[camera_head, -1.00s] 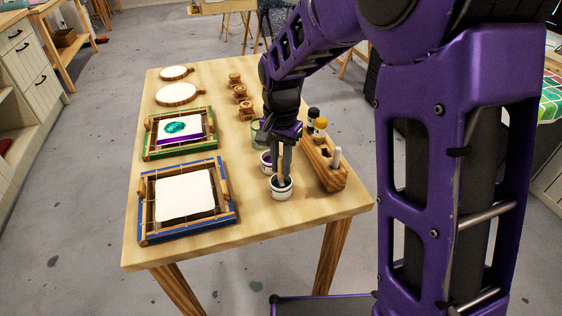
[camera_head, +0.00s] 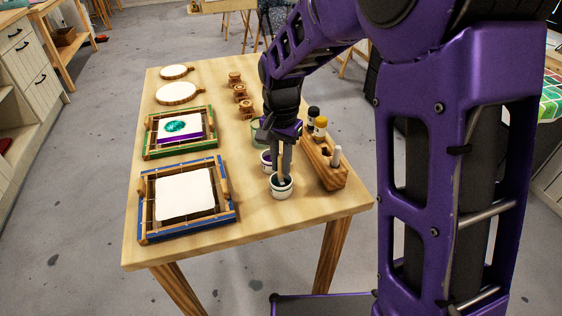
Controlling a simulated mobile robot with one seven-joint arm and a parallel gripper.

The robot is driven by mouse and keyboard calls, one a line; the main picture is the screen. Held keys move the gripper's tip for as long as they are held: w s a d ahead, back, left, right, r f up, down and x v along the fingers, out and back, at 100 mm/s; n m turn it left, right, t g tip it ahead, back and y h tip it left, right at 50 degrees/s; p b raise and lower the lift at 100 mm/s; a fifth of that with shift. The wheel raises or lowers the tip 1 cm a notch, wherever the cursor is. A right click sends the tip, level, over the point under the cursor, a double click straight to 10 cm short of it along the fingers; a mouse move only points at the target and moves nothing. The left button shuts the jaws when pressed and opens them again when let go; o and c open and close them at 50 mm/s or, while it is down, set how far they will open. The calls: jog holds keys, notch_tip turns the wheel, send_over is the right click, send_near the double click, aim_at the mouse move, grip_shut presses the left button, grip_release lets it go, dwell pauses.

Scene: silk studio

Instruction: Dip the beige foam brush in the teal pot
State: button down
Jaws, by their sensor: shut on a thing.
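My gripper (camera_head: 281,168) points down over the near white pot (camera_head: 281,191), which has a dark teal inside and a band round its wall. It is shut on a thin wooden-handled brush (camera_head: 280,174). The brush's lower end is at or inside the pot's mouth; its foam tip is hidden, so its colour and depth cannot be told. A second white pot (camera_head: 265,164) with purple inside stands just behind, partly hidden by my gripper.
A wooden rack (camera_head: 324,168) with bottles and a white-tipped tool stands close right of the pots. A green glass jar (camera_head: 258,132) is behind. A blue frame (camera_head: 187,199) and a green frame (camera_head: 180,133) lie left. Wooden spools (camera_head: 240,93) stand at the back.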

notch_tip(320, 180, up, 7)
jog(key=p, duration=0.5)
jog(key=shift+f+p, duration=0.1)
jog(key=shift+p, duration=0.2)
